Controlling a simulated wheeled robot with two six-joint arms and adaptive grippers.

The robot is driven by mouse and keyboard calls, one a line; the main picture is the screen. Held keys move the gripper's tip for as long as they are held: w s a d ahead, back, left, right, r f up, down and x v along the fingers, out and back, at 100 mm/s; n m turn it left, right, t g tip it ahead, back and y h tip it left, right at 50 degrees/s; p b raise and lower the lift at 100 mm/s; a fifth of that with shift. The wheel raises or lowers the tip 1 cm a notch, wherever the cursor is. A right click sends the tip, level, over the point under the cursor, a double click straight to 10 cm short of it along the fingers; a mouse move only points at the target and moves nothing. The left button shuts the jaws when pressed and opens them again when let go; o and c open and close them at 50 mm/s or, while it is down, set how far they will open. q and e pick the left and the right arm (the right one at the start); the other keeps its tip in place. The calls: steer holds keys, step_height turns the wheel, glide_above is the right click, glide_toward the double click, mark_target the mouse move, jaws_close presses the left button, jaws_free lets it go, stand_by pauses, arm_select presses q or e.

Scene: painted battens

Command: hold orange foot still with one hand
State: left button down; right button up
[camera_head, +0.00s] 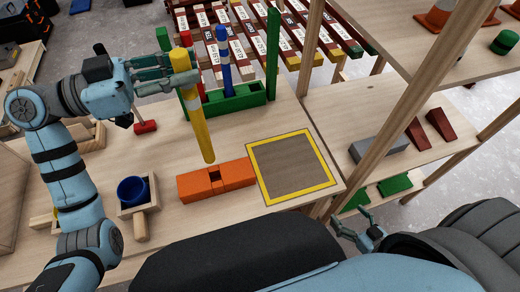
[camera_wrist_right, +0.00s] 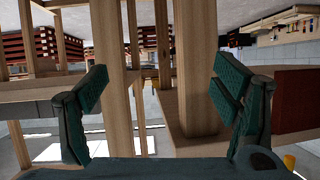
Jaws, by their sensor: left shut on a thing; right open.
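The orange foot (camera_head: 195,187) is a low block on the wooden table, with a dark notch near its middle. My left gripper (camera_head: 180,68) is shut on the upper part of a long yellow batten (camera_head: 200,125). The batten is slightly tilted, and its lower end shows just behind the foot's notch; I cannot tell whether they touch. My right gripper (camera_head: 352,222) is open and empty, beyond the table's front right corner, away from the foot. It also shows in the right wrist view (camera_wrist_right: 162,88), with wooden posts beyond its fingers.
A yellow-bordered square (camera_head: 332,176) lies right of the foot. Behind stands a green rack (camera_head: 238,103) with a blue batten (camera_head: 224,65) and green posts. A blue cup (camera_head: 132,190) sits in a wooden holder at left. A shelf (camera_head: 400,150) with posts stands at right.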

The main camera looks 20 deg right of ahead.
mark_target(223, 174)
steer(key=w+a+r+n+t+y, duration=0.1)
steer(key=a+r+t+y, duration=0.1)
steer(key=r+y, duration=0.35)
steer(key=w+a+r+n+t+y, duration=0.1)
steer(key=w+a+r+n+y, duration=0.15)
steer(key=r, duration=0.65)
steer(key=w+a+r+n+g+y, duration=0.25)
steer(key=w+a+r+y, duration=0.35)
steer(key=r, duration=0.3)
steer(key=w+a+r+n+g+y, duration=0.1)
steer(key=w+a+r+n+y, duration=0.2)
steer(key=w+a+r, duration=0.6)
steer(key=a+f+n+g+h, duration=0.45)
steer(key=f+n+g, duration=0.45)
steer(key=f+g, duration=0.3)
steer(key=shift+g+h, duration=0.25)
steer(key=shift+g, duration=0.1)
steer(key=x, duration=0.7)
steer(key=r+x, duration=0.1)
steer(key=x, duration=0.3)
steer(key=shift+a, duration=0.35)
steer(key=shift+c, duration=0.2)
steer(key=c, duration=1.4)
